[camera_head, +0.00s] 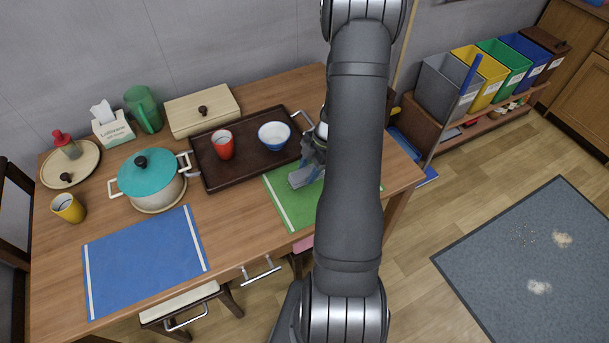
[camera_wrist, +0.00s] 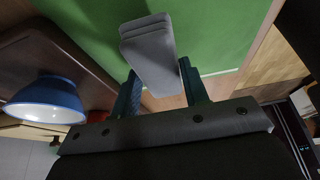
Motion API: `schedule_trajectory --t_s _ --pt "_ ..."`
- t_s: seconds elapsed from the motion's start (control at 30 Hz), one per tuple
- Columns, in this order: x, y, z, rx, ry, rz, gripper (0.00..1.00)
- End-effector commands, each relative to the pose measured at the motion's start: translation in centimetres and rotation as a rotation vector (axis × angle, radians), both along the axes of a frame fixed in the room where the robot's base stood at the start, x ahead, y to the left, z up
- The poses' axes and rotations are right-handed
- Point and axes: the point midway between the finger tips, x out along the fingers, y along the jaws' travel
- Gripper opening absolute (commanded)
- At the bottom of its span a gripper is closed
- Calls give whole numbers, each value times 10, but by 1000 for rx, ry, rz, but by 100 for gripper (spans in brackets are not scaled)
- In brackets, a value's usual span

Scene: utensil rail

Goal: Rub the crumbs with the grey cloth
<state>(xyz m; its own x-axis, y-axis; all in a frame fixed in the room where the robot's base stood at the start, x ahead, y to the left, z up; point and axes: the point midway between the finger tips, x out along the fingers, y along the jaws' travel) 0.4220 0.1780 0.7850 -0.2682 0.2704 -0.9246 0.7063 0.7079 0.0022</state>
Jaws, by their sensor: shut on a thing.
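The grey cloth (camera_head: 300,178) is a folded, layered pad at the green placemat (camera_head: 285,205) on the table. My gripper (camera_head: 313,165) is shut on it, partly hidden behind my arm. In the wrist view the cloth (camera_wrist: 150,45) sticks out between the two fingers of my gripper (camera_wrist: 160,75), over the green mat (camera_wrist: 225,30). I cannot tell whether it touches the mat. On the blue-grey floor rug (camera_head: 490,265) are small brown specks like crumbs (camera_head: 523,237) and two pale powdery patches (camera_head: 539,287). No crumbs show on the visible part of the green mat.
Left of the cloth is a dark tray (camera_head: 240,172) with a red cup (camera_head: 223,145) and a blue-white bowl (camera_head: 273,136). A teal-lidded pot (camera_head: 148,185) stands farther left. The blue placemat (camera_head: 145,260) is bare. Coloured bins (camera_head: 480,75) stand right, beyond the table.

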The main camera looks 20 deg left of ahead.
Motion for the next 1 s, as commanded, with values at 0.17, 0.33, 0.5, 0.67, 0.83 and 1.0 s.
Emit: schedule_trajectory --t_s 0.17,0.33,0.5,0.67,0.83,1.0 --pt "0 0 15 -1 1 -2 16" --pt "-1 0 31 0 0 0 16" --pt "0 0 46 0 0 -1 16" --pt "-1 0 56 0 2 -1 16" --pt "-1 0 58 0 3 -1 16" --pt "-1 0 58 0 3 -1 16"
